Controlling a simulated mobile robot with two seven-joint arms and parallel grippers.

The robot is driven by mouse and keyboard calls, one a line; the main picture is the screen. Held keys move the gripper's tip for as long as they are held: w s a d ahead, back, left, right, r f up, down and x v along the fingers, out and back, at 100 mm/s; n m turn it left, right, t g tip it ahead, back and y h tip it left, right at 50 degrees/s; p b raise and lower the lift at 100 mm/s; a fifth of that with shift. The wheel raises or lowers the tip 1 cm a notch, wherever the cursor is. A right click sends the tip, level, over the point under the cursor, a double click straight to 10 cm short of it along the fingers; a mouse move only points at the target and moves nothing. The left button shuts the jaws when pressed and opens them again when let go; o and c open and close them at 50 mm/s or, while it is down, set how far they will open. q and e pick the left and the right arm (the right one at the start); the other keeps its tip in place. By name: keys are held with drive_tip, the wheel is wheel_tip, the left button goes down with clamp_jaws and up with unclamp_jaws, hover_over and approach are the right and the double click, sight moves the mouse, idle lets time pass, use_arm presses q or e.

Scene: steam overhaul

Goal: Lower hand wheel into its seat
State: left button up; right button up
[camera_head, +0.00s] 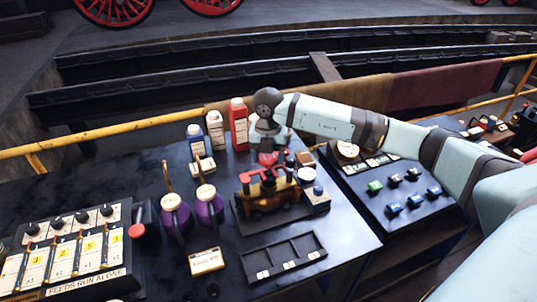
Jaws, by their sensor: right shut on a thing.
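My right gripper (268,148) reaches in from the right and points down above the model engine. It is shut on a red piece (269,159), which looks like the hand wheel; arm and fingers partly hide it. The brown and black model engine (266,197) with red parts stands on a dark base on the bench, directly below the gripper. The wheel's seat cannot be made out, and I cannot tell whether the wheel touches the engine. My left gripper is not in view.
Red (238,125), white (215,130) and blue (195,138) bottles stand behind the engine. Two purple oil cans (175,215) stand left of it. A dark divided tray (284,257) lies in front. A panel with knobs (75,250) is at far left. Small blocks sit on a board (395,185) at right.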

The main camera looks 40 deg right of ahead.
drive_tip(key=shift+f+b, duration=0.3)
drive_tip(key=shift+b, duration=0.2)
idle(1.8)
drive_tip(key=shift+f, duration=0.15)
drive_tip(key=shift+f+b, duration=0.45)
drive_tip(key=shift+f, duration=0.1)
drive_tip(key=shift+f, duration=0.15)
idle(0.4)
drive_tip(key=o, duration=1.3)
drive_tip(key=shift+c, duration=0.2)
drive_tip(key=shift+o, duration=0.3)
